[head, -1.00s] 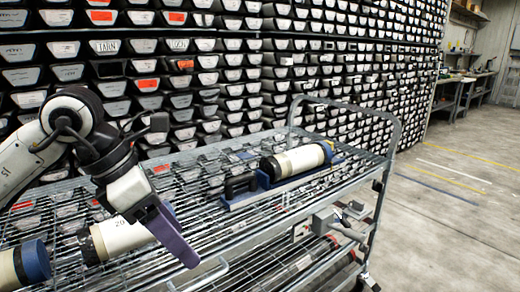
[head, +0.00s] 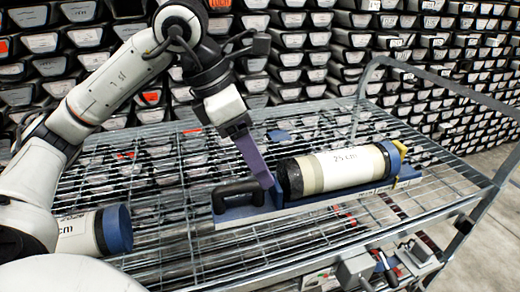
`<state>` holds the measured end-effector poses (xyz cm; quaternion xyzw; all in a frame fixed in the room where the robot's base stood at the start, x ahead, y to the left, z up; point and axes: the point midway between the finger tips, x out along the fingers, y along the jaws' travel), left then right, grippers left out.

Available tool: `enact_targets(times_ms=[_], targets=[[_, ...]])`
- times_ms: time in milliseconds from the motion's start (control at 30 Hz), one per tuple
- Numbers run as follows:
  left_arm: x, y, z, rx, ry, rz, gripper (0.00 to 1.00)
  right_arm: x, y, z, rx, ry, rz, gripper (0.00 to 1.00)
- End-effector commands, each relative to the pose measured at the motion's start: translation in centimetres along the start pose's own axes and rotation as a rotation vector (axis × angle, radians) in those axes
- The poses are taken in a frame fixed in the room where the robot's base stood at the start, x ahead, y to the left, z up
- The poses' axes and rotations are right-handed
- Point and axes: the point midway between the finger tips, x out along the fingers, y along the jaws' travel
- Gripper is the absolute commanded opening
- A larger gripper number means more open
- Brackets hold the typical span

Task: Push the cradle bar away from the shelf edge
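The cradle bar (head: 300,197) is a long blue bar on the wire shelf (head: 160,195), with a black handle (head: 238,192) at its left end. A pale, labelled core liner (head: 345,168) lies on it, with a black band at its left end and a blue cap at its right. My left gripper (head: 262,180) points down with its purple finger tip at the bar, between the handle and the liner's left end. I cannot tell whether it touches the bar. Its fingers overlap in the view, so their opening is unclear. My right gripper is not in view.
Another liner with a blue cap (head: 113,229) lies at the left of the shelf, partly behind my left arm. The cart's tubular handle (head: 440,80) rises at the right. Stacked trays (head: 300,40) line the wall behind. Grey clamp-like parts (head: 355,268) show at the lower right.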

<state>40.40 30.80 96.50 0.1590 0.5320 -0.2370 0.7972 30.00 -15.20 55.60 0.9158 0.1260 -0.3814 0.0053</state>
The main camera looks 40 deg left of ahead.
Motion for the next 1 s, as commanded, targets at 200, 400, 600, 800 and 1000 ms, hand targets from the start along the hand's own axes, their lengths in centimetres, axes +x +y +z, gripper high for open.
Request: enact_targets(times_ms=[200, 400, 600, 800, 1000], targets=[[1.6, 0.0, -0.1, 0.000, 0.002, -0.002, 0.69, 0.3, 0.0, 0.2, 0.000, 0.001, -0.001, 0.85], [5.1, -0.1, -0.1, 0.001, 0.004, -0.004, 0.69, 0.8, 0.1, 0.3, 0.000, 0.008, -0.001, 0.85], [8.3, -0.1, -0.1, 0.001, 0.003, -0.004, 0.69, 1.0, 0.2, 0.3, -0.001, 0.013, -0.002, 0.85], [10.1, -0.1, 0.0, 0.001, 0.001, -0.001, 0.69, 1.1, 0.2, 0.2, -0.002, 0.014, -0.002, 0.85], [10.4, -0.1, 0.0, 0.001, 0.001, -0.001, 0.69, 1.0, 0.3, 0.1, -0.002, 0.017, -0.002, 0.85]])
